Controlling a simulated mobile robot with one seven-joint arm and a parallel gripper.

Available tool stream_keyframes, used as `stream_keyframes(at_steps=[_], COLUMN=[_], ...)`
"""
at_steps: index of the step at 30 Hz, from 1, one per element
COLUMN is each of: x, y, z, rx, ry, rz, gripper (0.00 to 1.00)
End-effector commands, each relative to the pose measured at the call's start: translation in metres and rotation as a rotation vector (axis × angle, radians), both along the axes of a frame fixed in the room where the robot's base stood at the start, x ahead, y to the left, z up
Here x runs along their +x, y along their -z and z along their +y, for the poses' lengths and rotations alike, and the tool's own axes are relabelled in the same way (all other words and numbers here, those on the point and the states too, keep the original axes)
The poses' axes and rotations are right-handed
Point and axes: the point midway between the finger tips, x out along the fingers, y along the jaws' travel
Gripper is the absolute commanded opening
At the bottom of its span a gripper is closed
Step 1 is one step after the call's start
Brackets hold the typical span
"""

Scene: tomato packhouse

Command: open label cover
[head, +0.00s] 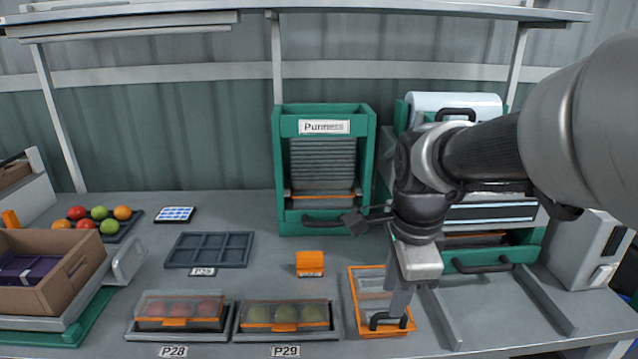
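A shallow orange-framed box (356,300) with a clear top lies on the bench, right of centre. A black bar handle (388,319) shows at its front edge. My gripper (399,304) points down over the right side of this box, its tip close to the handle. I cannot tell whether it touches the handle or whether its fingers are open. My gripper hides part of the box. Behind my arm, a green machine has a rounded white cover (425,101) with a black handle (455,114) on top. Neither cover carries a readable name, and both look down.
A green punnet dispenser (283,180) stands at the back. Lidded trays P28 (137,327) and P29 (242,328) and an orange block (310,258) are left of the box. Grey rails (440,318) run to its right. An empty grey tray (208,250) lies further left.

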Motion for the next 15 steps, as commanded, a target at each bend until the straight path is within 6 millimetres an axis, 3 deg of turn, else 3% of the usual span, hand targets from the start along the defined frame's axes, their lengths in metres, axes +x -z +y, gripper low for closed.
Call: stream_keyframes(at_steps=[1, 6, 15], x=[0.002, 0.007, 0.010], y=[0.014, 0.037, 0.048], z=[0.000, 0.000, 0.000], rx=[0.000, 0.000, 0.000], ry=[-0.001, -0.001, -0.001], rz=[0.003, 0.001, -0.001], gripper=[0.29, 0.29, 0.29])
